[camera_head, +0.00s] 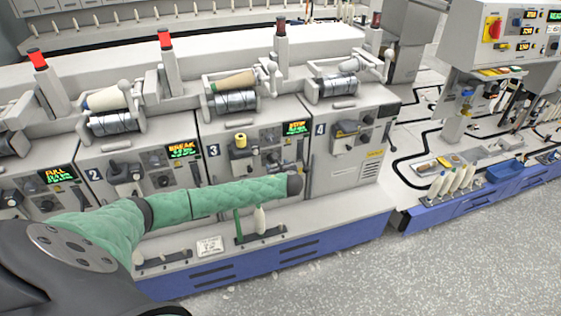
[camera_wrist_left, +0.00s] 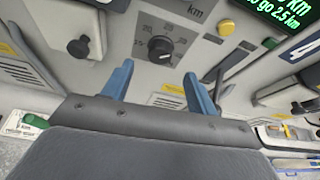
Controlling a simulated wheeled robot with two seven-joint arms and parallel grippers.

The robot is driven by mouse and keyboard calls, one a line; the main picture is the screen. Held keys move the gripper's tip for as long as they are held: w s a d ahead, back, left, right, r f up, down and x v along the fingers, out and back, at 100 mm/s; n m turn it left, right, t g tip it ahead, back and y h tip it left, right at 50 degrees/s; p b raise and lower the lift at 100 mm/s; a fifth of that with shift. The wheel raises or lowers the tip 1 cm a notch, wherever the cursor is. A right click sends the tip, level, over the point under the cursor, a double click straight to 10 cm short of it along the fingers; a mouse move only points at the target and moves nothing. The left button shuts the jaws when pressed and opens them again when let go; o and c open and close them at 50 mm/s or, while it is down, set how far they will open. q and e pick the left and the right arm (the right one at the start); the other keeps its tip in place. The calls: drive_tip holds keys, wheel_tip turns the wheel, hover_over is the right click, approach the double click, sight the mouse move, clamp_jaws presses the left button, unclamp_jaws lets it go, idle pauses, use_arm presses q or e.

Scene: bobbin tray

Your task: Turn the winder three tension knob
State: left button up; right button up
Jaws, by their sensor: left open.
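Winder three is the station marked 3 (camera_head: 213,151), with a green and yellow lit display (camera_head: 295,128). A round black knob (camera_wrist_left: 160,47) with a printed scale around it sits on its front panel; it also seems to show in the head view (camera_head: 273,158). My left gripper (camera_wrist_left: 158,72) is open, its two blue fingers pointing at the panel on either side of the knob in the picture. I cannot tell whether they touch it. In the head view the dark end of my green-sleeved left arm is in front of winder three; its fingers cannot be made out. My right gripper is not in view.
A yellow button (camera_wrist_left: 226,28) and a dark lever lie right of the knob. Another dark knob (camera_wrist_left: 78,47) is to the left. Below stand a green piece (camera_head: 238,222) and a white bobbin (camera_head: 260,220) on a ledge. Winder four (camera_head: 345,160) adjoins on the right.

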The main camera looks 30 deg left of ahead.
use_arm(q)
drive_tip(key=p+x, duration=0.1)
drive_tip(key=x, duration=0.5)
drive_tip(key=shift+w+a+f+p, duration=0.15)
drive_tip(key=shift+w+a+p, duration=0.05)
drive_tip(key=shift+a+p, duration=0.1)
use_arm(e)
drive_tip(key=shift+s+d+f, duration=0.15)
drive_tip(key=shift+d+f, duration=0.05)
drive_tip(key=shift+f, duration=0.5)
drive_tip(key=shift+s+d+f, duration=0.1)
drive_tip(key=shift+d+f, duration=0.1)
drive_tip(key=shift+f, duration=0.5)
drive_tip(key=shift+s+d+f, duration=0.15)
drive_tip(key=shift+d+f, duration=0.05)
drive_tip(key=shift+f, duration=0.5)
use_arm(q)
drive_tip(key=shift+d, duration=0.1)
drive_tip(key=c, duration=1)
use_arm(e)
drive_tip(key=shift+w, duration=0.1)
